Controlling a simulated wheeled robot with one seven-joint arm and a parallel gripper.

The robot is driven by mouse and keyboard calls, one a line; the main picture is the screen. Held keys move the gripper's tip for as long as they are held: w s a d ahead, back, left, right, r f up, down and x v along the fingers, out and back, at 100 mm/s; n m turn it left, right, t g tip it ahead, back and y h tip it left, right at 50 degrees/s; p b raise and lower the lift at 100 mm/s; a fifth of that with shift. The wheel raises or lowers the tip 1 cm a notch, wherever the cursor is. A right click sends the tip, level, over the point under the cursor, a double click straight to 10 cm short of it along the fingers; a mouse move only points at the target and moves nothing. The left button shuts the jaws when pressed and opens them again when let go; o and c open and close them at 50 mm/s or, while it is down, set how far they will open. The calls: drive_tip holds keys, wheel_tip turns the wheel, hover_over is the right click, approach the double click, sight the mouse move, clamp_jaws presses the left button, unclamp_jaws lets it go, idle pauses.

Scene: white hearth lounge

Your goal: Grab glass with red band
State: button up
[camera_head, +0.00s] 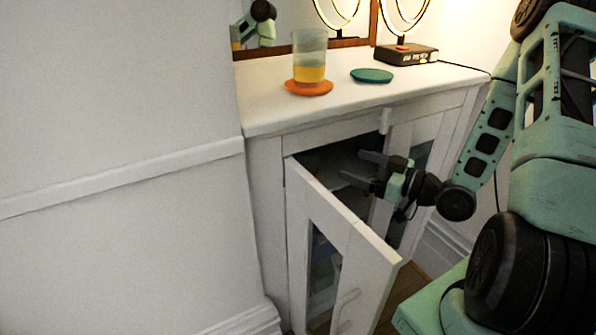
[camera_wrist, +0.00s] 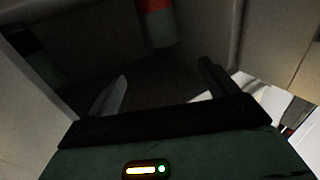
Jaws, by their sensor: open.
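A partly visible object with a red band over a grey lower part (camera_wrist: 158,28) stands inside the dark cabinet, at the top of the wrist view; its upper part is cut off. It looks like the glass with the red band. My gripper (camera_head: 358,167) is at the cabinet's opening, fingers pointing inside. In the wrist view my gripper (camera_wrist: 160,85) is open and empty, its fingers apart, with the red-banded object beyond them and not touching. In the head view the cabinet's inside is dark and that object is not visible.
The white cabinet (camera_head: 262,118) has its left door (camera_head: 345,240) swung open beside my gripper. On top are a glass with a yellow lower part (camera_head: 309,60) on an orange coaster (camera_head: 308,88), a teal coaster (camera_head: 372,75) and a lamp (camera_head: 405,53). A mirror stands behind.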

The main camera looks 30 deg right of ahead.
sight(318, 153)
drive_tip(key=b+x, duration=0.4)
drive_tip(key=x, duration=0.6)
drive_tip(key=shift+w+a, duration=0.25)
drive_tip(key=shift+w, duration=0.05)
drive_tip(key=x, duration=0.1)
drive_tip(key=b+x, duration=0.1)
drive_tip(key=x, duration=0.1)
drive_tip(key=b+x, duration=0.1)
drive_tip(key=shift+w+a+f, duration=0.15)
drive_tip(key=shift+a+f, duration=0.15)
drive_tip(key=shift+a, duration=0.05)
drive_tip(key=shift+w+a+r, duration=0.1)
drive_tip(key=shift+w+a, duration=0.1)
drive_tip(key=shift+w, duration=0.25)
drive_tip(key=c, duration=1.4)
drive_tip(key=shift+c, duration=0.5)
drive_tip(key=shift+r, duration=0.2)
